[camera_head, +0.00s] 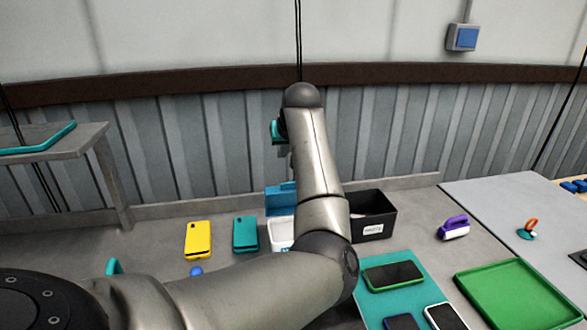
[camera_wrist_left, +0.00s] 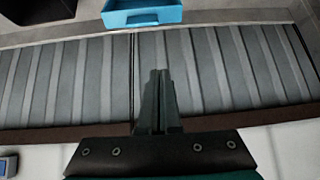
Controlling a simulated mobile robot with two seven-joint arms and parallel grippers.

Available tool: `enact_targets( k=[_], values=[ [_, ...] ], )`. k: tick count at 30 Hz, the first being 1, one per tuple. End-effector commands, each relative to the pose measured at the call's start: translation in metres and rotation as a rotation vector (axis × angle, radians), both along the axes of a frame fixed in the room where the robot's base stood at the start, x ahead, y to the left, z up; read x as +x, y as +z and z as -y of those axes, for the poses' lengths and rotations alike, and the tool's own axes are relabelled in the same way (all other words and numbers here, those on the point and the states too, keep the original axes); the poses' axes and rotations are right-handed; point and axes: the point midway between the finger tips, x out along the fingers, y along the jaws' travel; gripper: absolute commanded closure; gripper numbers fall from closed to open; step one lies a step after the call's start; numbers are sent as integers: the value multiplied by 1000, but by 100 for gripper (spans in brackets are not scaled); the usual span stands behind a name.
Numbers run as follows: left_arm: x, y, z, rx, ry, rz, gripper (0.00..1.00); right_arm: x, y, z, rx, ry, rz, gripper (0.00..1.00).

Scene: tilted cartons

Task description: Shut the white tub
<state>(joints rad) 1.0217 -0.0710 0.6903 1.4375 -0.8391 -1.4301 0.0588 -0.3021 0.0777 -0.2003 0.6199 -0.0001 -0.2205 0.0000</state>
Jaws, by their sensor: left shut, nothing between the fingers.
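The white tub (camera_head: 279,236) stands on the table in the head view, just left of my left arm, which hides its right part. I cannot tell how its lid stands. It is not made out in the left wrist view. My left gripper (camera_wrist_left: 158,75) is shut and empty in the left wrist view, in front of the grey ribbed wall. In the head view my arm rises above the table beyond the tub, and its fingers are mostly hidden behind the arm. My right gripper is in neither view.
A blue bin (camera_head: 279,201) stands behind the tub and also shows in the wrist view (camera_wrist_left: 142,14). A black box (camera_head: 373,226) is to the right. Yellow (camera_head: 198,240) and teal (camera_head: 245,234) phone-like items lie left. A green tray (camera_head: 515,296) is front right.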

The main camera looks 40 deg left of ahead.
Motion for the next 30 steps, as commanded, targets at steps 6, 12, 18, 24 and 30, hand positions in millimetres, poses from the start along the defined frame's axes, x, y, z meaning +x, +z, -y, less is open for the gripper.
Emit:
enact_targets(
  k=[6, 12, 18, 24, 30],
  values=[
    [9, 5, 7, -61, -38, -15, 100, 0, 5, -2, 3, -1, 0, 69],
    [16, -10, -3, -61, -36, -18, 100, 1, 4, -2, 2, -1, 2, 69],
    [27, -33, -17, -61, -36, -17, 100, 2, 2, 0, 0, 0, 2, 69],
    [37, -52, -30, -60, -35, -15, 100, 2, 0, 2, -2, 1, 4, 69],
    [46, -69, -41, -59, -36, -15, 100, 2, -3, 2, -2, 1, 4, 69]
  ],
)
